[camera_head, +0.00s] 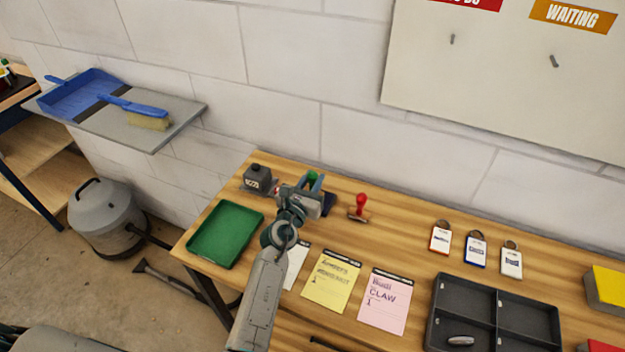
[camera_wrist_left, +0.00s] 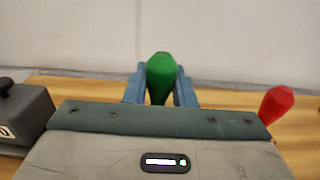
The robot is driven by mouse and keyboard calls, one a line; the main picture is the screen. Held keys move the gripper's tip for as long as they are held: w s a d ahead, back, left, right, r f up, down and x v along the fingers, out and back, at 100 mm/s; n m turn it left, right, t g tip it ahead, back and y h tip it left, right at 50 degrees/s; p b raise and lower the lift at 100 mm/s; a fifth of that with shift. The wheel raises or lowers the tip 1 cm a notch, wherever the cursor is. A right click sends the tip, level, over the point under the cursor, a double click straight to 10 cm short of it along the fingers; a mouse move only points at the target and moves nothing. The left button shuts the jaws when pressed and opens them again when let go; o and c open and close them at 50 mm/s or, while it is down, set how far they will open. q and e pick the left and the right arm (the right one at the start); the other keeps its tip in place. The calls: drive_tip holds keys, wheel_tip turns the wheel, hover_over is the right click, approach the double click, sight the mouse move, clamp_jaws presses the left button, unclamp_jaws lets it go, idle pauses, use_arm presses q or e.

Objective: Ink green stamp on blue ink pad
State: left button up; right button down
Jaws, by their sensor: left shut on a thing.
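My left gripper (camera_head: 314,184) is over the back of the bench, shut on the green stamp (camera_head: 312,176). In the left wrist view the stamp's green handle (camera_wrist_left: 160,78) stands upright between the two blue fingers. The stamp's lower part is hidden behind the gripper body. A dark blue pad (camera_head: 329,203), which looks like the blue ink pad, shows partly just right of and below the gripper. Whether the stamp touches it cannot be seen. My right gripper is not in view.
A red stamp (camera_head: 360,207) stands close right of the gripper. A dark grey block with a knob (camera_head: 257,178) stands left. A green tray (camera_head: 226,234), a yellow card (camera_head: 331,281), a pink card (camera_head: 385,301), several key tags and a black compartment tray (camera_head: 494,318) occupy the bench.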

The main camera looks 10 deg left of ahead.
sight(313, 172)
use_arm(q)
drive_tip(key=shift+f, duration=0.35)
drive_tip(key=shift+f+b, duration=0.2)
drive_tip(key=shift+b, duration=0.15)
idle(0.5)
drive_tip(key=shift+r, duration=0.15)
drive_tip(key=shift+r+p, duration=0.55)
drive_tip(key=shift+p, duration=0.2)
drive_tip(key=shift+r, duration=0.2)
wheel_tip(313, 172, up, 5)
drive_tip(key=p, duration=0.5)
drive_tip(key=shift+f, duration=0.15)
drive_tip(key=shift+f, duration=0.15)
